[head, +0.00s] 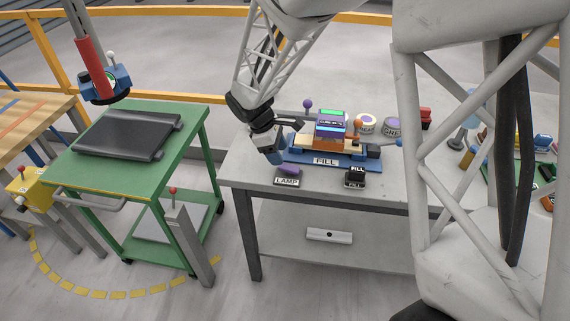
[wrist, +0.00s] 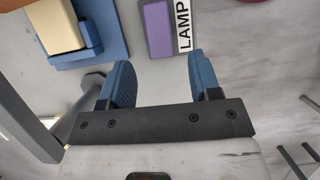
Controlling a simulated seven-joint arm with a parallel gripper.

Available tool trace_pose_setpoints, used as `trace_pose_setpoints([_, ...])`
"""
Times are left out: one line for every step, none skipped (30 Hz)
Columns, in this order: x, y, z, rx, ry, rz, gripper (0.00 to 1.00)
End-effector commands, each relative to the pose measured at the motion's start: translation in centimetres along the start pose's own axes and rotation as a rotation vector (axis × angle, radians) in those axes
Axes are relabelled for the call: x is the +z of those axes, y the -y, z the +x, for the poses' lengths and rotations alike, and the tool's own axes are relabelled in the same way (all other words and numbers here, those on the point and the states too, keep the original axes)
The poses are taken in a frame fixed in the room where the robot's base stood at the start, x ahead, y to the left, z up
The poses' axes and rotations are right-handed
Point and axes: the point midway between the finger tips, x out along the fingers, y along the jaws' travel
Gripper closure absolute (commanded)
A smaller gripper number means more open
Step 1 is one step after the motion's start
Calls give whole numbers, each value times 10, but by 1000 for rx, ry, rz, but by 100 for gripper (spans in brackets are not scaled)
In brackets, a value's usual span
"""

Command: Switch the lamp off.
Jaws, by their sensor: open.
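The lamp switch is a purple rocker (head: 289,171) in a grey frame beside a white LAMP label (head: 287,181), near the front left edge of the stone-topped table. The rocker (wrist: 158,28) also shows at the top of the wrist view, just beyond my fingertips. My gripper (head: 277,156) has blue fingers and is above the table, a little left of and behind the switch. In the wrist view my gripper (wrist: 160,78) is open, with nothing between the fingers. I cannot tell which way the rocker is tipped.
A blue-based machine (head: 350,158) labelled FILL stands just behind the switch. A black FILL block (head: 355,178) is to its right. Round labelled tubs (head: 365,123) stand farther back. A green cart (head: 190,137) is at left, with a gap before the table.

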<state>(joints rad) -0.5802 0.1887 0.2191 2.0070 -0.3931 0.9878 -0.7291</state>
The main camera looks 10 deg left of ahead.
Motion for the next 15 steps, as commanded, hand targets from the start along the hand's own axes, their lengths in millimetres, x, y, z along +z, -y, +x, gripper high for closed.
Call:
trace_pose_setpoints([0,0,6,-2,1,0,43])
trace_pose_setpoints([0,0,10,-1,1,0,43])
trace_pose_setpoints([0,0,15,0,0,1,43])
trace_pose_setpoints([0,0,18,0,1,1,43])
trace_pose_setpoints([1,0,22,-1,1,1,43])
trace_pose_setpoints([1,0,27,-1,1,1,43])
trace_pose_setpoints([1,0,31,-1,1,1,43])
trace_pose_setpoints([1,0,34,-1,1,1,43])
trace_pose_setpoints([1,0,39,-1,1,1,43])
trace_pose_setpoints([1,0,42,-1,1,1,43])
trace_pose_setpoints([1,0,44,-1,1,1,43])
trace_pose_setpoints([0,0,47,-1,1,1,43])
trace_pose_setpoints([0,0,49,0,0,1,43])
trace_pose_setpoints([0,0,50,0,0,1,43])
trace_pose_setpoints([0,0,52,0,-1,1,43])
